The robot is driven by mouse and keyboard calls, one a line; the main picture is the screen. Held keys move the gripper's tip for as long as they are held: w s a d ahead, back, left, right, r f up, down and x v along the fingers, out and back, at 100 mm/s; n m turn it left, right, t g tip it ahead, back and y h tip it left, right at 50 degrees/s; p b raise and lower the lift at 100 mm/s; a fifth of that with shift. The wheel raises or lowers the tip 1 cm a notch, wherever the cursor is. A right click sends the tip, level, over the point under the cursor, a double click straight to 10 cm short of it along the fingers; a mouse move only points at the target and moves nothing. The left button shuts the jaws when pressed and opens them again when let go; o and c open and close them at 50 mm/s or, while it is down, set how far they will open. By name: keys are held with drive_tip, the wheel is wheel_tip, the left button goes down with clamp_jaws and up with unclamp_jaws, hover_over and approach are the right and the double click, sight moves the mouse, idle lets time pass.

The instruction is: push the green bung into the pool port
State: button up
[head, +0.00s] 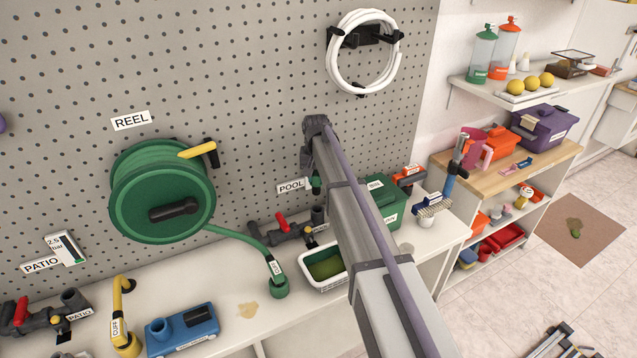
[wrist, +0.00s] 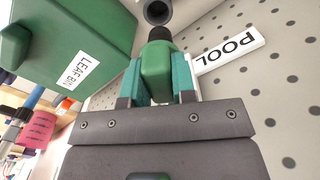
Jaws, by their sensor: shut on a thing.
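In the wrist view my gripper (wrist: 157,82) is shut on the green bung (wrist: 156,68), with one teal finger on each side. The bung's black end (wrist: 158,34) points away from my gripper. Just beyond it is the dark grey round mouth of the pool port (wrist: 158,11), cut by the top edge. The mouth shows open, and the bung is outside it. I cannot tell whether they touch.
A green leaf bin (wrist: 75,40) stands close to the left of my gripper in the wrist view; the bin (head: 383,192) is right of my arm in the head view. A white-rimmed tray (head: 322,270) and a grey pipe with a red handle (head: 283,226) are left of my arm.

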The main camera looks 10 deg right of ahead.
sight(317, 190)
drive_tip(key=shift+d+r, duration=0.1)
drive_tip(key=shift+d, duration=0.05)
wheel_tip(317, 190, down, 6)
drive_tip(key=b, duration=0.5)
drive_tip(key=shift+r, duration=0.15)
drive_tip(key=shift+f+b, duration=2.85)
drive_tip(key=shift+b, duration=0.2)
drive_tip(key=o, duration=1)
drive_tip(key=shift+r, duration=0.15)
wheel_tip(317, 190, up, 5)
drive_tip(key=p, duration=0.5)
